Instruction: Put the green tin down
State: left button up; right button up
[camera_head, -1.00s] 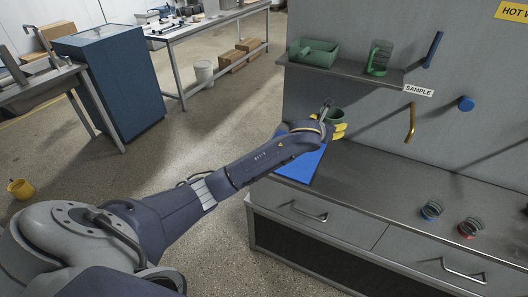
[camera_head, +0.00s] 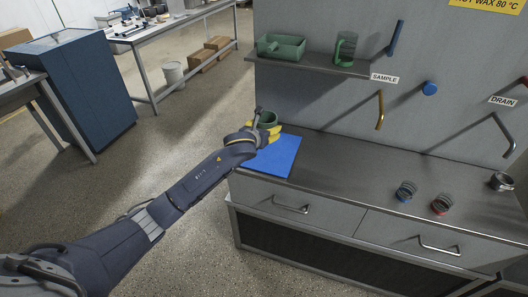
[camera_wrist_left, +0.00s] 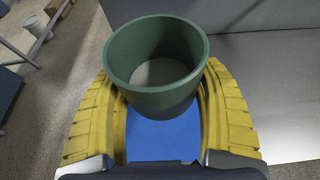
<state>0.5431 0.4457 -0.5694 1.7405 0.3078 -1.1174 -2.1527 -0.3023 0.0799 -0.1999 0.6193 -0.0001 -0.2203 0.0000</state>
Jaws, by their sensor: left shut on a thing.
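The green tin (camera_head: 267,119) is an open, round, empty-looking cup, upright between the yellow fingers of my left gripper (camera_head: 268,133). In the left wrist view the tin (camera_wrist_left: 156,100) fills the middle, with a yellow finger pressed along each side. My left gripper is shut on it. The tin is over or beside the far left part of the blue mat (camera_head: 272,158) on the metal counter; I cannot tell whether its base touches anything. The mat also shows below the tin in the left wrist view (camera_wrist_left: 162,142). My right gripper is not in view.
A shelf (camera_head: 310,64) above holds a green tray (camera_head: 281,48) and a green wire-like holder (camera_head: 345,48). Blue (camera_head: 405,191) and red (camera_head: 442,204) ringed holders stand at right. The counter middle (camera_head: 345,165) is clear.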

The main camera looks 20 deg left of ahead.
aim_at(264, 156)
pick_arm(q)
notch_tip(264, 156, down, 12)
jog(key=shift+r, duration=0.25)
dwell(0.4)
jog(key=shift+f, duration=0.1)
jog(key=o, duration=1.4)
